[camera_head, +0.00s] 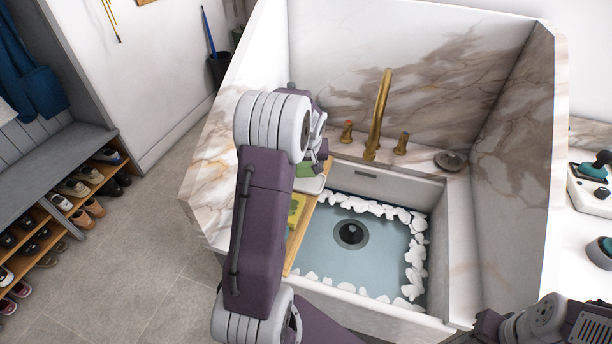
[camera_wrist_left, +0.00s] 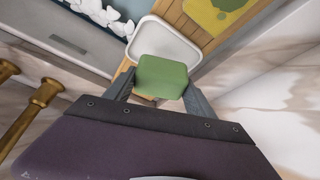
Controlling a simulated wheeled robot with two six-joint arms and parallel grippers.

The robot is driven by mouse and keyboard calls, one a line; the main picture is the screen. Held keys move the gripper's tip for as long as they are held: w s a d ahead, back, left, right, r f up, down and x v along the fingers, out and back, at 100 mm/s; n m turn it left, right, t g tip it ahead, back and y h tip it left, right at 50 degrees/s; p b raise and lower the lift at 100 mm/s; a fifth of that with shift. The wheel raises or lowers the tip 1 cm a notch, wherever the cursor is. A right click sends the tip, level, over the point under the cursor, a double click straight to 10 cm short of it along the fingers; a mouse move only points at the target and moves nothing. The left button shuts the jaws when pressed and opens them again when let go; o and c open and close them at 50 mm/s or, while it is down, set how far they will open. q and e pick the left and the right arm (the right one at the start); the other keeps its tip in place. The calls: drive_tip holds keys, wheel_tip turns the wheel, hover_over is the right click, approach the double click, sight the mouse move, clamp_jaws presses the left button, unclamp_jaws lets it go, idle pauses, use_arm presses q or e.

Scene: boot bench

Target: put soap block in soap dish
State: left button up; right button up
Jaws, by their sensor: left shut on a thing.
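The soap block (camera_wrist_left: 162,77) is green and sits between the two fingers of my left gripper (camera_wrist_left: 160,90), which is shut on it. The soap dish (camera_wrist_left: 165,42) is white and shallow with rounded corners. In the wrist view the block covers its near part; I cannot tell whether they touch. In the head view the dish (camera_head: 311,185) lies at the sink's left back corner, with the green block (camera_head: 305,168) just behind it in the picture. My left gripper (camera_head: 318,155) is partly hidden there by its arm. My right arm shows at bottom right, its gripper out of view.
A wooden board (camera_head: 298,240) with a green and yellow patch runs along the sink's left side, partly behind my left arm. The sink basin (camera_head: 325,255) has white foam along its edges. A brass faucet (camera_head: 378,115) and two taps stand behind, near a marble splashback.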

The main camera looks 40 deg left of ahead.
sight(306, 174)
use_arm(q)
drive_tip(key=shift+s+f, duration=0.1)
drive_tip(key=shift+f, duration=0.25)
wheel_tip(306, 174, down, 3)
drive_tip(key=shift+r+b, duration=0.1)
drive_tip(key=shift+b, duration=0.3)
